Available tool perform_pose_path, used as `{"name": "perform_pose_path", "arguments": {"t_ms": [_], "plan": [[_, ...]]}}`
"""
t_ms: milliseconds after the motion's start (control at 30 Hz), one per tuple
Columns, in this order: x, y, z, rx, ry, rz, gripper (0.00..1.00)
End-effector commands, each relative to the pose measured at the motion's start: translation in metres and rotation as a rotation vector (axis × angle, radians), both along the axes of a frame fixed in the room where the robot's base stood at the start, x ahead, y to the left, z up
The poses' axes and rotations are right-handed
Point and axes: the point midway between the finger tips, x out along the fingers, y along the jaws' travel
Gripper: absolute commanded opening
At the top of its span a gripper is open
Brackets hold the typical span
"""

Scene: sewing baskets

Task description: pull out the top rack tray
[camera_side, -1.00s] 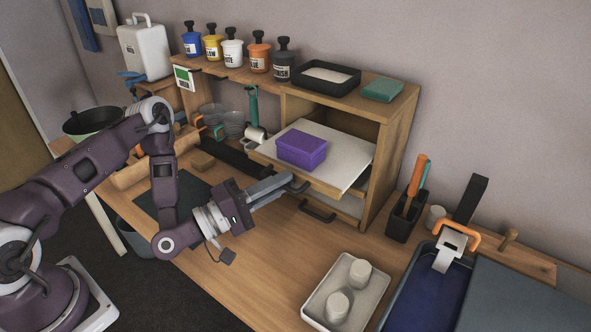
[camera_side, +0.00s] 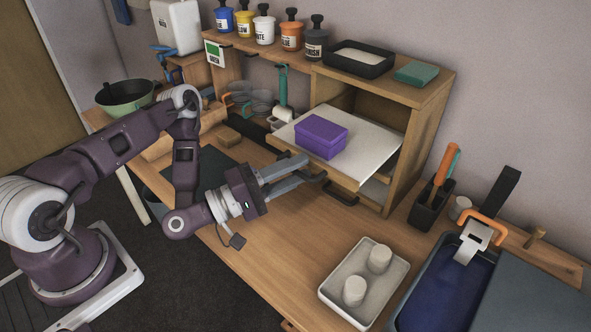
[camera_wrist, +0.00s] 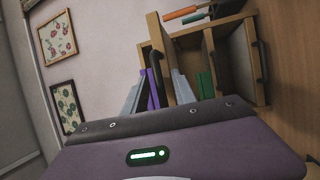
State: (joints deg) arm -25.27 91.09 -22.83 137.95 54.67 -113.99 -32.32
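The top rack tray (camera_side: 372,147) is a pale board in the wooden cabinet, sticking well out of its front. A purple lidded box (camera_side: 321,137) sits on it. My gripper (camera_side: 312,168) is at the tray's front edge, by its dark handle. One grey finger is above the other. In the wrist view my gripper (camera_wrist: 158,90) has its fingers apart, with the dark handle (camera_wrist: 157,65) and part of the purple box seen between them. Whether a finger touches the handle cannot be told.
A lower dark handle (camera_side: 341,196) is just below. A black tray (camera_side: 345,57) and a green block (camera_side: 417,73) rest on the cabinet (camera_side: 433,95). A white tray with two pale cylinders (camera_side: 329,289) is in front. The bench before the cabinet is clear.

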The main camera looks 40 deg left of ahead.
Motion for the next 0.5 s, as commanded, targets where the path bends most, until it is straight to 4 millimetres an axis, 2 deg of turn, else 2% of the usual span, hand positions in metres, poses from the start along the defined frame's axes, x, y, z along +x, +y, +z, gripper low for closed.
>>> {"name": "perform_pose_path", "arguments": {"t_ms": [167, 500], "plan": [[-0.003, 0.001, -0.001, 0.000, 0.003, 0.000, 0.32], [-0.058, 0.025, -0.012, -0.002, 0.005, 0.001, 0.32]]}}
